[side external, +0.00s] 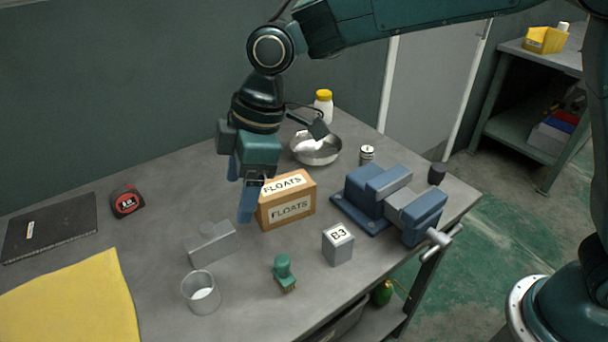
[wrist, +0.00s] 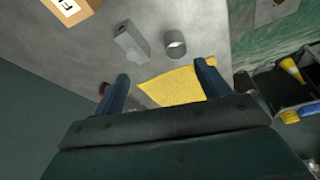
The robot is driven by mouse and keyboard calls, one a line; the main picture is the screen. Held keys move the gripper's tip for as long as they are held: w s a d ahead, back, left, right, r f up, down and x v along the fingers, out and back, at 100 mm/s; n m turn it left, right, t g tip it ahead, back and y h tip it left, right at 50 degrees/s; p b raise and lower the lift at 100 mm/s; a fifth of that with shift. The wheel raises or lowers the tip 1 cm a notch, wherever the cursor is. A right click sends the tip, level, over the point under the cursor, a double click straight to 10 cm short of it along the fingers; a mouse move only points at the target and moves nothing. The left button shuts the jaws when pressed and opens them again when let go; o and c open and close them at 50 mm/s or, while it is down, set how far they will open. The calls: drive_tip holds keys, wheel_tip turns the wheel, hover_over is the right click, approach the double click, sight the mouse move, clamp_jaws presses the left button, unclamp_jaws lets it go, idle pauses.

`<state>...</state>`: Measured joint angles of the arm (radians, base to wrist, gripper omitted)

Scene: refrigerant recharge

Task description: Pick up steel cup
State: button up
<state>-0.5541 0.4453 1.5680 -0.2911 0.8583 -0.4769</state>
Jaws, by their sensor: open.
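The steel cup (side external: 201,292) is a grey open-topped cylinder standing upright near the table's front left, with a pale patch visible inside it. It also shows in the wrist view (wrist: 176,44), ahead of the fingertips and between them from left to right. My gripper (side external: 243,194) hangs above the table, beside the left end of the cardboard FLOATS box and up and to the right of the cup in the side view. In the wrist view, my gripper (wrist: 163,75) has its two blue fingers wide apart with nothing between them. The cup is apart from the fingers.
A grey block (side external: 213,244) stands close behind the cup. The FLOATS box (side external: 288,203) is right of my gripper. A green stamp-like object (side external: 284,272) and a B3 box (side external: 338,245) lie right of the cup. A yellow cloth (side external: 70,300) lies left.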

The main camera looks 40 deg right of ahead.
drive_tip(key=a+f+n+g, duration=0.1)
drive_tip(key=a+f+n, duration=0.2)
drive_tip(key=a+f, duration=0.35)
approach(198, 292)
drive_tip(key=shift+s+a+f+m, duration=0.2)
drive_tip(key=shift+s+a, duration=0.25)
drive_tip(key=shift+s, duration=0.15)
drive_tip(key=shift+s+a+f+m, duration=0.1)
drive_tip(key=shift+s+a+f, duration=0.15)
drive_tip(key=shift+s+a, duration=0.25)
drive_tip(key=shift+x, duration=2.6)
drive_tip(key=shift+d, duration=0.2)
drive_tip(key=c, duration=1.1)
